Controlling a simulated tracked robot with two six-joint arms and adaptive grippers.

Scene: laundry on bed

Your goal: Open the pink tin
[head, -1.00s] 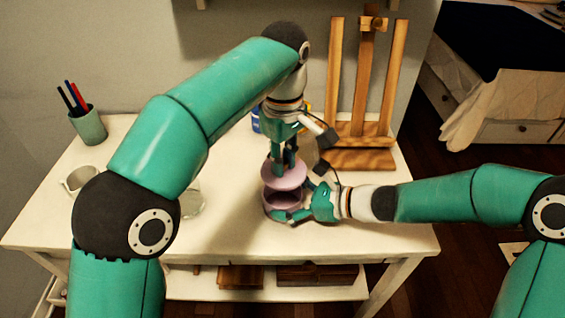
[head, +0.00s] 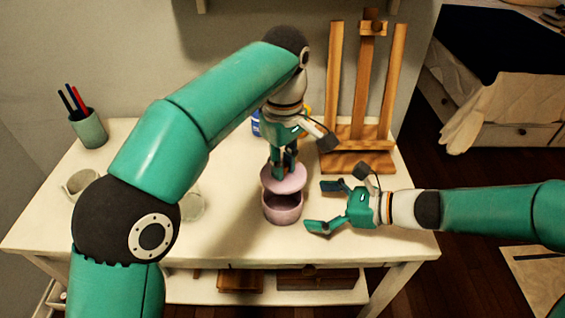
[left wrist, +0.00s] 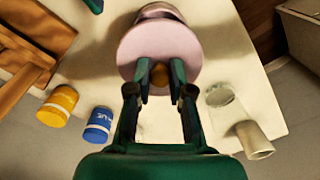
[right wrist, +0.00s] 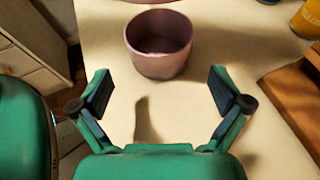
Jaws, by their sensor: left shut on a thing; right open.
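The pink tin (head: 283,211) stands upright on the table with its top open and its dark inside showing. It also shows in the right wrist view (right wrist: 160,58), where it looks empty. Its pink lid (head: 284,178) is held above the tin, apart from it and a little towards the back. My left gripper (head: 283,170) is shut on the lid's knob; in the left wrist view the lid (left wrist: 158,50) is a round disc between the fingers. My right gripper (head: 322,207) is open and empty to the right of the tin, clear of it.
A wooden easel (head: 357,140) stands at the back right. A pen cup (head: 88,127), a white mug (head: 80,183) and a glass (head: 192,206) are on the left. Blue and yellow paint pots (left wrist: 97,126) (left wrist: 57,105) stand behind my left gripper. The front right table is clear.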

